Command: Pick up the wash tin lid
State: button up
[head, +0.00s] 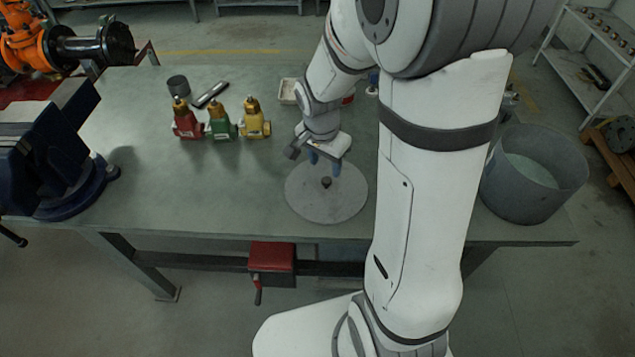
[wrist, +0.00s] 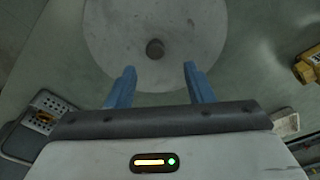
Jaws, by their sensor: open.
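The wash tin lid is a flat grey disc (head: 322,207) with a small dark knob (head: 326,183) at its middle, lying on the workbench near the front edge. In the wrist view the lid (wrist: 190,25) is ahead of the fingers, and its knob (wrist: 155,49) lies beyond and between the two fingertips. My gripper (head: 325,163) is over the far part of the lid, its blue fingers apart and empty. It also shows open in the wrist view (wrist: 157,70). The grey wash tin (head: 525,180) stands open at the right end of the bench, with pale liquid inside.
Red, green and yellow valves (head: 218,125) stand at the back left of the bench (head: 230,190), near a dark cylinder (head: 178,85). A blue vise (head: 60,160) is at the left end. A small white tray (head: 288,91) is behind my gripper. The bench left of the lid is clear.

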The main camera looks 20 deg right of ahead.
aim_at(326, 178)
notch_tip(326, 178, down, 5)
jog(key=shift+d+f, duration=0.15)
grip_shut()
dwell(0.6)
